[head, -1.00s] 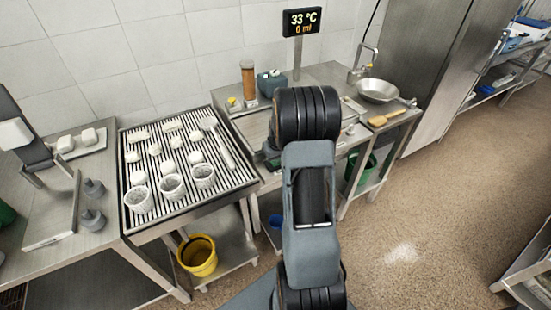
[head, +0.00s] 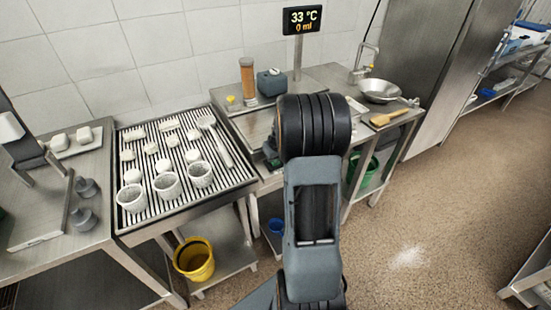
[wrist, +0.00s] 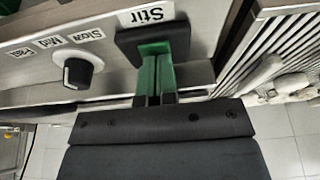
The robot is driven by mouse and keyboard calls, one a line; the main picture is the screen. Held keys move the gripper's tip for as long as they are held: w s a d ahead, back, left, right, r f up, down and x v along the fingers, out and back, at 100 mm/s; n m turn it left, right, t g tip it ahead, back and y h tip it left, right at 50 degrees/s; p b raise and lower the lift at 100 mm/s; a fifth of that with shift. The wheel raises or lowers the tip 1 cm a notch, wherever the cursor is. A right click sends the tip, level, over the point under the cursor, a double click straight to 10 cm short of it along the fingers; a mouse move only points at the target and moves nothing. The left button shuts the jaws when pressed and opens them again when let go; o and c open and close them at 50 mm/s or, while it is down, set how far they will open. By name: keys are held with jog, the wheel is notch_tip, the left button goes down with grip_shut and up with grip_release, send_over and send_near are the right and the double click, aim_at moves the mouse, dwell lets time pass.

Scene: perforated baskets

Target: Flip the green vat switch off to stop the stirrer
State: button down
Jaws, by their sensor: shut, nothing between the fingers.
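In the wrist view, a green switch (wrist: 154,47) sits in a black plate (wrist: 124,44) on a steel panel, under a white label reading "Stir". My gripper (wrist: 157,66) is shut and empty, its two green fingers together at the switch. They overlap it in the picture, so I cannot tell whether they touch it or which way it is tipped. In the head view my arm hides the switch, and only a little of my gripper (head: 271,156) shows left of the arm, at the counter's front.
A black knob (wrist: 82,70) with Slow, Mid and Fast labels is beside the switch. A slatted drain table (head: 228,187) holds white cheeses and perforated baskets. A display (head: 301,20) reads 33 °C and 0 ml. A yellow bucket (head: 195,262) stands below; open floor is at right.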

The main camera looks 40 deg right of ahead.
jog(key=shift+w+r, duration=0.2)
jog(key=shift+w, duration=0.2)
jog(key=shift+r, duration=0.15)
jog(key=p+v, duration=0.1)
jog(key=v, duration=0.1)
jog(key=p+v, duration=0.1)
jog(key=v, duration=0.1)
jog(key=shift+w+d+r+p, duration=0.1)
jog(key=shift+w+r+p, duration=0.05)
jog(key=shift+w+p, duration=0.25)
jog(key=s+r+b, duration=0.1)
jog(key=s+r, duration=0.4)
jog(key=r, duration=0.3)
jog(key=shift+s+a+b, duration=0.2)
jog(key=shift+a+b, duration=0.1)
jog(key=shift+a, duration=0.1)
